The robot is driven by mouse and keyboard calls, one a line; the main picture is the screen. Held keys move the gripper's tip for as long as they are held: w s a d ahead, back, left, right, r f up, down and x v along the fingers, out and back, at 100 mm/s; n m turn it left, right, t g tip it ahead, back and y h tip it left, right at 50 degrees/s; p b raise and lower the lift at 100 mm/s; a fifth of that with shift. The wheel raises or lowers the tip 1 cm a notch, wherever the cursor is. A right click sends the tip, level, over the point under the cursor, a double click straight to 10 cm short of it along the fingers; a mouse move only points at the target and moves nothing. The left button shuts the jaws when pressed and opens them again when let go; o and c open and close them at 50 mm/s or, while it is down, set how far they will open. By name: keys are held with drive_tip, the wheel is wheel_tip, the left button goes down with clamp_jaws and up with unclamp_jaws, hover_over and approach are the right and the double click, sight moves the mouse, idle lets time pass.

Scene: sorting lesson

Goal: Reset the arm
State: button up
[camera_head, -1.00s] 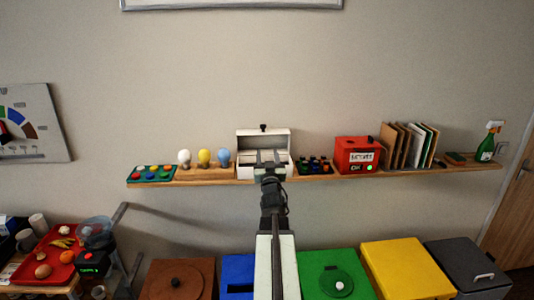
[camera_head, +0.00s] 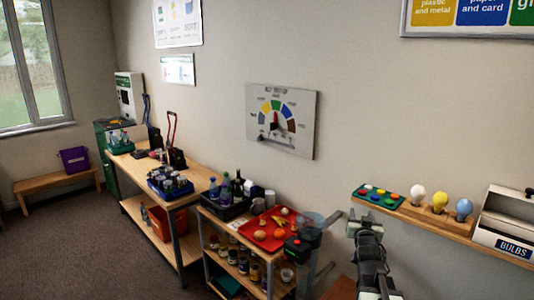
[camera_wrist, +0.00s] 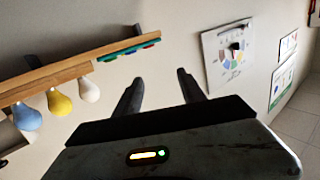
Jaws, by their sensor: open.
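My gripper (camera_head: 365,215) is at the lower right of the head view, held out in front of the wall below the left end of the shelf. In the wrist view my gripper (camera_wrist: 158,82) shows two dark fingers spread apart with nothing between them, so it is open and empty. Bare wall lies behind the fingers there. The wrist picture is strongly rolled, with the bulbs hanging downward from the shelf.
A wooden shelf (camera_head: 458,236) holds a green button board (camera_head: 379,197), white, yellow and blue bulbs, and a white BULBS box (camera_head: 505,232). A low rack with a red tray (camera_head: 266,241) stands left of my arm. Open floor (camera_head: 80,240) lies at the left.

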drive_tip(key=s+a+f+n+g+y, duration=0.2)
drive_tip(key=s+a+f+g, duration=0.15)
drive_tip(key=a+f, duration=0.7)
drive_tip(key=s+a+f+n+g+y, duration=0.1)
drive_tip(key=s+a+f+g+y, duration=0.35)
drive_tip(key=a, duration=0.85)
drive_tip(key=s+f+g, duration=0.4)
drive_tip(key=s, duration=0.3)
drive_tip(key=s+a+f+n+g, duration=0.1)
drive_tip(key=s+f+g, duration=0.2)
drive_tip(key=s, duration=0.4)
drive_tip(key=shift+s+a+f+g+h+b, duration=0.2)
drive_tip(key=shift+s+f+g+h+b, duration=0.1)
drive_tip(key=shift+f+g+h, duration=0.25)
drive_tip(key=shift+w+r, duration=0.1)
drive_tip(key=shift+r, duration=0.05)
